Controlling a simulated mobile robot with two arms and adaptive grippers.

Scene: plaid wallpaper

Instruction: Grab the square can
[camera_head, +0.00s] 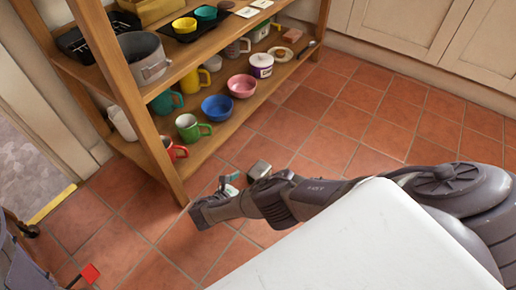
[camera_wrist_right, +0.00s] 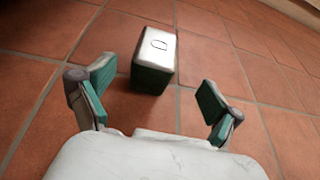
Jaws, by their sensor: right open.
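The square can (camera_wrist_right: 153,62) stands on the tiled floor in the right wrist view, with a silver lid and dark green sides. My right gripper (camera_wrist_right: 157,92) is open, its two teal-padded fingers spread wide. The can is just beyond the fingertips, roughly between their lines and nearer the left finger, with nothing held. My left gripper is not in view.
A wooden shelf (camera_head: 150,120) stands at the left, holding bowls, mugs and a grey pot (camera_head: 145,57). Cream cabinets (camera_head: 420,30) line the back right. The tiled floor around the can is clear.

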